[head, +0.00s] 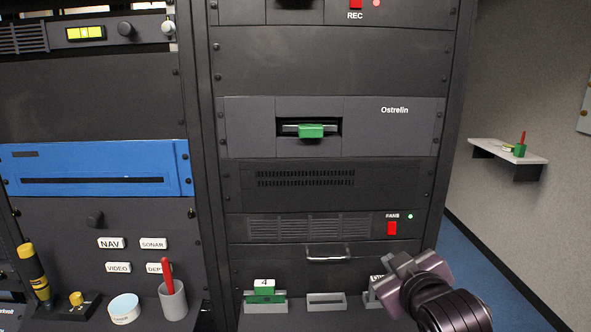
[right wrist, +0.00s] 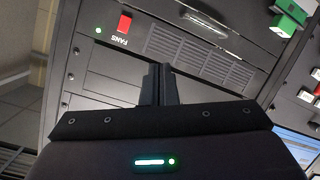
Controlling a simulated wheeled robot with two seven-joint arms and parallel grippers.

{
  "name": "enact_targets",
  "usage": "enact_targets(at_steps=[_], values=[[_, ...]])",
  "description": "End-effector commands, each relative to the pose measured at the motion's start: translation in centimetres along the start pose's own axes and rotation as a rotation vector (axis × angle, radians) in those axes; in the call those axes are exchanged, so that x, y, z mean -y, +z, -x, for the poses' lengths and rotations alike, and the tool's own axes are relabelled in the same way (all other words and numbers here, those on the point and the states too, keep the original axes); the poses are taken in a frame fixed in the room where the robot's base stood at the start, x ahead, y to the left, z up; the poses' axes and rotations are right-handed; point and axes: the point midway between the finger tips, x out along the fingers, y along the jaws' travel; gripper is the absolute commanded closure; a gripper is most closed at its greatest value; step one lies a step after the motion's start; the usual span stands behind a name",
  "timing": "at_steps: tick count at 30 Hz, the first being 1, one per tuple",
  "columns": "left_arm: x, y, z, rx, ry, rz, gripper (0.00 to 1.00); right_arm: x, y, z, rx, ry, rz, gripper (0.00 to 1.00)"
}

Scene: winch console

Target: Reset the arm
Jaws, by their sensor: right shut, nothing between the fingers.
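My right gripper (head: 397,270) is at the lower right of the head view, in front of the rack's lower right part. Its shut fingers also show in the right wrist view (right wrist: 158,84), with nothing between them. In the head view the gripper partly covers a labelled light holder (head: 373,298). My left gripper is not in view.
A green-handled item sits in the Ostrelin slot (head: 310,131). Green block 4 (head: 265,291) stands on a holder beside an empty holder (head: 326,301). A metal handle (head: 328,252) juts out. A cup (head: 173,300) and torch (head: 35,272) stand left. Blue floor lies right.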

Motion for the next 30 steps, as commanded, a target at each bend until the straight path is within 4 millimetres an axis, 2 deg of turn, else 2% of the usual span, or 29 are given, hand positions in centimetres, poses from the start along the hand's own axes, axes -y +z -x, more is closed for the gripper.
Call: enact_targets(at_steps=[1, 3, 6, 9, 15, 22, 24, 30], values=[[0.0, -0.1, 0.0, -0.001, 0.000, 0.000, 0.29, 2.0, 3.9, 0.3, 0.098, -0.047, -0.044, 1.00], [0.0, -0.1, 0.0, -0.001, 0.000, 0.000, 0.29, 4.4, 8.6, 1.3, 0.225, -0.099, -0.100, 1.00], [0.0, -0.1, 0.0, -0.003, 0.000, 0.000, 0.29, 7.3, 14.4, 3.4, 0.394, -0.159, -0.169, 1.00], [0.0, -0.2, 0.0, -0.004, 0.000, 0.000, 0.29, 9.4, 18.6, 5.7, 0.530, -0.199, -0.222, 1.00], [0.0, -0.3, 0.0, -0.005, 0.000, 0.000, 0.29, 12.4, 24.4, 10.1, 0.738, -0.251, -0.295, 1.00], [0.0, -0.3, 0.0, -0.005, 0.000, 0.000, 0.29, 14.8, 28.9, 15.1, 0.940, -0.289, -0.358, 1.00], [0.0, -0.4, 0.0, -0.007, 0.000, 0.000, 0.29, 15.6, 30.4, 13.5, 0.937, -0.289, -0.353, 1.00], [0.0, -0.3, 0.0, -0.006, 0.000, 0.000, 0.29, 18.3, 35.1, 10.6, 0.955, -0.298, -0.349, 1.00]])
